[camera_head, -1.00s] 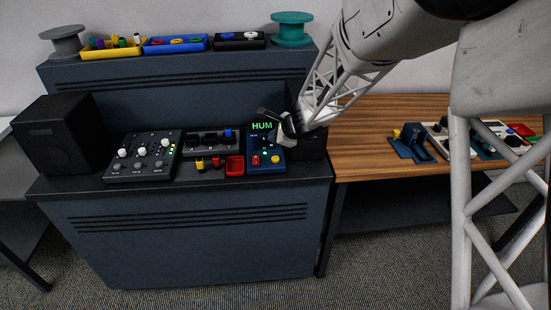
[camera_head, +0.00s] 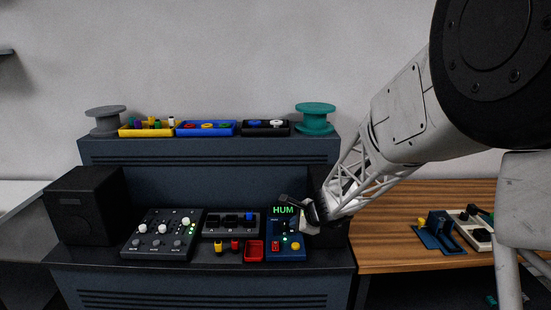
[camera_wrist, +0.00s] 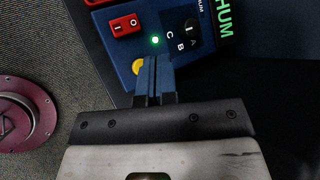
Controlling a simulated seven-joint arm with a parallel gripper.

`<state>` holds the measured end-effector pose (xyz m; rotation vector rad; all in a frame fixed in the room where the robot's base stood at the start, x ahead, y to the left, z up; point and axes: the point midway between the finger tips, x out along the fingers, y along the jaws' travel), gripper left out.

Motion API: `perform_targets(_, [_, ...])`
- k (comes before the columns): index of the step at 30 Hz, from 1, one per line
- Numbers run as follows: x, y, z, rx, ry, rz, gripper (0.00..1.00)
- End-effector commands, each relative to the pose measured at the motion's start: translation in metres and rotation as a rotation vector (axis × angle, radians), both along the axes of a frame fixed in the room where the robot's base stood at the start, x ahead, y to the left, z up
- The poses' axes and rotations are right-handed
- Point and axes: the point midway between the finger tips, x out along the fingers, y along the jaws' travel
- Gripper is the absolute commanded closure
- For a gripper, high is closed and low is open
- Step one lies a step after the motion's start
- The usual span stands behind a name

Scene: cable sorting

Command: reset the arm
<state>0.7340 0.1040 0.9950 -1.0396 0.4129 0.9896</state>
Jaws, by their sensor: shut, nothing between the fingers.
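My gripper (camera_head: 308,209) is at the right end of the dark console, by the blue box (camera_head: 285,240) with the green "HUM" display. In the wrist view the two fingers of my gripper (camera_wrist: 154,88) are shut together with nothing between them. They point at the blue box (camera_wrist: 180,55), over its near edge beside the yellow button (camera_wrist: 138,66). A red rocker switch (camera_wrist: 125,24), a green light (camera_wrist: 155,40) and a black knob marked A, B, C (camera_wrist: 190,27) show on that box. I cannot tell whether the fingertips touch it.
A mixer (camera_head: 162,236), black jack panel (camera_head: 231,223), red tray (camera_head: 254,251) and black speaker (camera_head: 87,205) stand on the console. Coloured trays (camera_head: 206,128) and spools (camera_head: 315,118) line the shelf above. A wooden table (camera_head: 388,228) with devices is at right.

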Motion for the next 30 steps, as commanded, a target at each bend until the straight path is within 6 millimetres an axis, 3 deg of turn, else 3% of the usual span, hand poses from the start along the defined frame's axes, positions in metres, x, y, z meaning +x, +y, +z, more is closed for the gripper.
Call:
perform_targets(5, [-0.029,0.000,0.030,-0.067,-0.045,0.119,1.00])
perform_targets(16, [-0.143,-0.011,0.098,-0.326,-0.156,0.522,1.00])
perform_targets(30, [-0.300,-0.054,0.139,-0.711,-0.200,1.006,1.00])
